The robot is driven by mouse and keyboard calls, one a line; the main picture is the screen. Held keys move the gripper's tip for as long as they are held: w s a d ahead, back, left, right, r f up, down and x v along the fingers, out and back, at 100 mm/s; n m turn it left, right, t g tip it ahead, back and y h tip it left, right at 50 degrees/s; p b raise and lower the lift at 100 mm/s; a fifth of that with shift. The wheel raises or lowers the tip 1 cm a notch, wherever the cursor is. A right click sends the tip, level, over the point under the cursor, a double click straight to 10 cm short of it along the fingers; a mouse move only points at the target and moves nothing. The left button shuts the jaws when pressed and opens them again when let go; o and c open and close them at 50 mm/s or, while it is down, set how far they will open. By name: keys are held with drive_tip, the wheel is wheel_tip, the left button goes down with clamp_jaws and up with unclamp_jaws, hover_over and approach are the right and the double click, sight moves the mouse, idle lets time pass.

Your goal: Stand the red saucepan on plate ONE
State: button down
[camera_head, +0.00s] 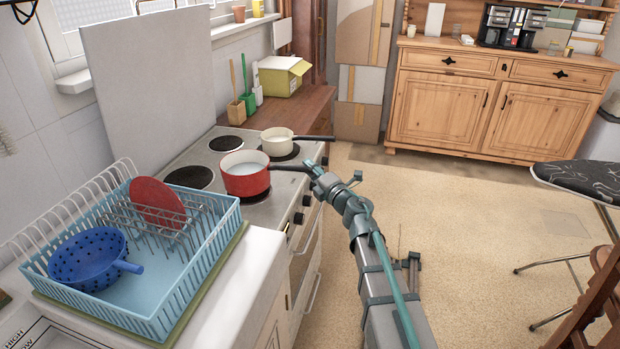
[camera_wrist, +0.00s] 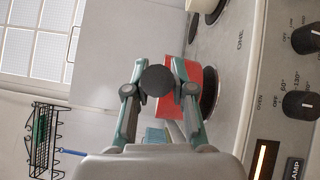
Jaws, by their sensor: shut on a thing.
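The red saucepan (camera_head: 246,174) is upright at the near front hotplate (camera_head: 262,196); I cannot tell whether its base touches it. My gripper (camera_head: 313,171) is shut on its dark handle (camera_head: 286,168), on the stove's front side. In the wrist view my gripper (camera_wrist: 158,84) closes around the round handle end (camera_wrist: 157,80), with the red pan body (camera_wrist: 194,76) behind and a dark hotplate (camera_wrist: 210,92) beneath. A small marking (camera_wrist: 240,40) on the stove top is hard to read. My fingers hide part of the pan.
A cream saucepan (camera_head: 277,138) stands on the far front hotplate. The two back hotplates (camera_head: 226,143) (camera_head: 189,178) are bare. A blue dish rack (camera_head: 150,318) stands left of the stove, and knobs (camera_wrist: 304,104) line the stove's front.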

drive_tip(key=shift+f, duration=1.25)
drive_tip(key=c, duration=1)
unclamp_jaws()
